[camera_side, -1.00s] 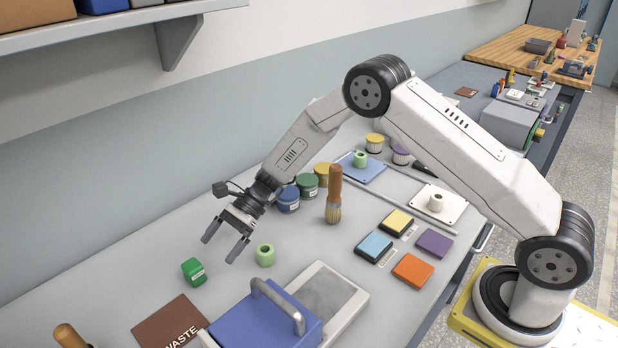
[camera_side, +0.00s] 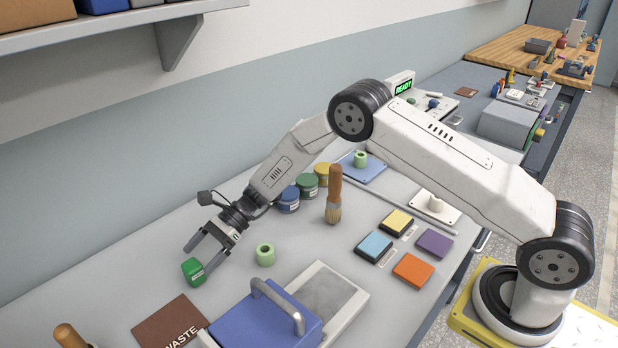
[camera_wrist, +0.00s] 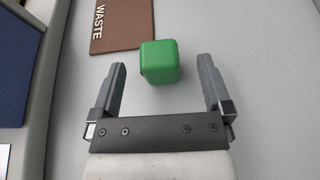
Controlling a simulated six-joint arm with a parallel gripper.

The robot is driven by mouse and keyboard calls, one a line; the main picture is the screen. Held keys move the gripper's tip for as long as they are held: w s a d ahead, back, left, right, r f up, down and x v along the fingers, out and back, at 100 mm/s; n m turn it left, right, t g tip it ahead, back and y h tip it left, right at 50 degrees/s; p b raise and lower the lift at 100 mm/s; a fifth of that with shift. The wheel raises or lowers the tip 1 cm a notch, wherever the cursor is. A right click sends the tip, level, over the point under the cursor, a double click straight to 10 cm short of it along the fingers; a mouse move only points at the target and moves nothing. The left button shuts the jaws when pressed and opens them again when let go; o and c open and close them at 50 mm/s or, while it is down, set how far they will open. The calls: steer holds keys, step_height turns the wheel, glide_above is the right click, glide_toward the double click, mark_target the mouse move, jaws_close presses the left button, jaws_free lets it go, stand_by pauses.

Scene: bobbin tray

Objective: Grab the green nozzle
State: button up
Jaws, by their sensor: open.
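No thing plainly shaped like a nozzle shows. A light green hollow cylinder (camera_side: 265,255) stands to the right of the block, and a similar one (camera_side: 360,159) stands on a blue plate farther back. My gripper (camera_side: 197,260) is open and empty at the green block. In the wrist view the block lies between and slightly ahead of the fingertips, with a gap on both sides. The height of the fingertips above the bench is unclear.
A brown WASTE mat (camera_side: 170,322) lies in front of the block. A blue box with a handle (camera_side: 262,328) stands to its right. A brush (camera_side: 334,195) and several jars (camera_side: 288,200) stand behind. Bare bench lies left of the block.

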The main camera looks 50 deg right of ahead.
mark_target(184, 269)
steer(key=shift+x, duration=2.6)
jaws_close()
steer(key=shift+r, duration=0.1)
steer(key=shift+r, duration=0.8)
steer(key=s+d+r, duration=0.2)
steer(key=s+r, duration=0.3)
steer(key=s, duration=0.1)
steer(key=s+d+r, duration=0.3)
steer(key=s+r, duration=0.3)
steer(key=s, duration=0.1)
steer(key=shift+d, duration=0.3)
